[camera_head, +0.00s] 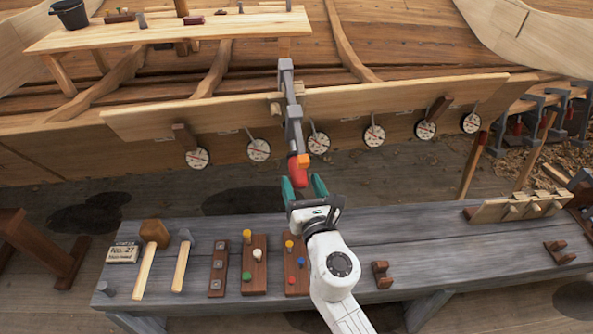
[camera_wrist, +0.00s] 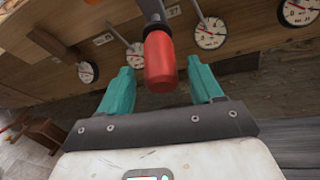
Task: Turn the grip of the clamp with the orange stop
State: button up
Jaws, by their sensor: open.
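The clamp (camera_head: 291,105) is a grey metal bar set over the edge of the hull plank. Its red grip (camera_head: 298,177) hangs at the lower end, with the orange stop (camera_head: 304,160) beside the grip's upper part. In the wrist view the red grip (camera_wrist: 160,62) points towards me, with its lower end between the fingers or just beyond them. My gripper (camera_head: 303,188) has teal fingers and is open just below the grip. In the wrist view gaps show between the grip and both fingers of my gripper (camera_wrist: 163,85). The orange stop does not show there.
Several round dials (camera_head: 259,150) hang along the hull plank (camera_head: 350,101) on both sides of the clamp. The grey workbench (camera_head: 420,235) below holds a mallet (camera_head: 152,240), a hammer and peg blocks (camera_head: 255,265). More clamps (camera_head: 530,108) stand at the right.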

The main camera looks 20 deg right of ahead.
aim_at(297, 172)
jog(key=shift+w+d, duration=0.15)
jog(key=shift+w, duration=1.05)
jog(key=shift+w+d, duration=0.15)
jog(key=shift+w, duration=1)
jog(key=c, duration=1)
jog(key=shift+o, duration=0.2)
jog(key=shift+f+y+b, duration=0.1)
jog(key=shift+y+b, duration=0.2)
jog(key=shift+b, duration=0.05)
